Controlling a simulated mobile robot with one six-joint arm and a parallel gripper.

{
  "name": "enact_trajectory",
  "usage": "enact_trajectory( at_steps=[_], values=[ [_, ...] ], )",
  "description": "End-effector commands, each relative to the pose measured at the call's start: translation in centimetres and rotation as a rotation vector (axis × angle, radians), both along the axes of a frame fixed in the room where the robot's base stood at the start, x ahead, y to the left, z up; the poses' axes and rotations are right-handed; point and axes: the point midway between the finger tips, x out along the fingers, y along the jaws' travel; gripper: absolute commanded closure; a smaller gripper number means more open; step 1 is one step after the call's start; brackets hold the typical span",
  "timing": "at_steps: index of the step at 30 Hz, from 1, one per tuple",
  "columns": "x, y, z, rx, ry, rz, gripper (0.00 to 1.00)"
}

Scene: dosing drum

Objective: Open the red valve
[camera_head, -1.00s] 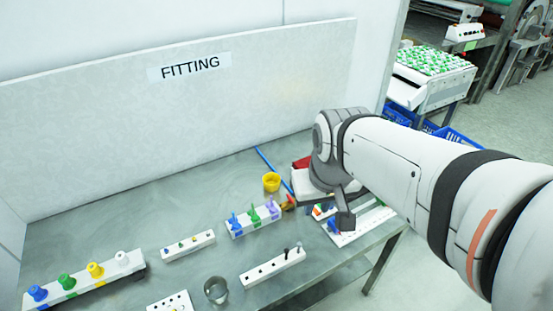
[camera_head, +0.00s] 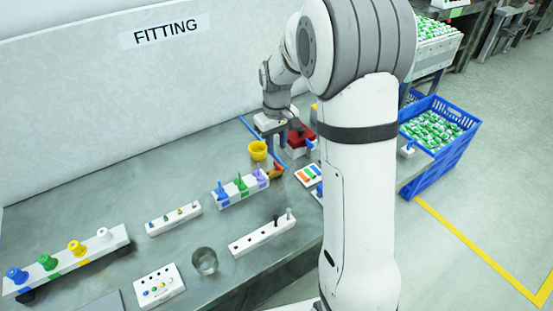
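A white block (camera_head: 240,195) on the bench carries blue, green and purple handles. A small orange-red part (camera_head: 276,169) sits at its right end; I cannot tell for sure if it is the red valve. A red-topped unit (camera_head: 299,139) with a blue part stands behind it, partly hidden by my arm. My gripper (camera_head: 273,142) points down over the back of the bench, just left of the red-topped unit and right of the yellow cup (camera_head: 258,150). Its fingers look apart with nothing between them. Whether it touches anything is hard to tell.
The steel bench (camera_head: 110,185) also holds a rack of coloured knobs (camera_head: 67,262), a metal cup (camera_head: 204,261) and white peg blocks. A blue crate (camera_head: 440,140) stands right of the bench. My arm covers the right end. The back left bench is clear.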

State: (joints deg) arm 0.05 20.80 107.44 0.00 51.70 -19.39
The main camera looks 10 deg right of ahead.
Motion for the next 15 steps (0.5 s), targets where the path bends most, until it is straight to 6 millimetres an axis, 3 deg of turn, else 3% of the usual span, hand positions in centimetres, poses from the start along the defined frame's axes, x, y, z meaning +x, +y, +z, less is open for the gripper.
enact_trajectory(
  at_steps=[9,15],
  values=[
    [-0.1,0.0,-5.0,0.0,0.004,-0.001,0.73],
    [-0.1,-0.1,-6.6,0.0,0.003,-0.002,0.73]
  ],
)
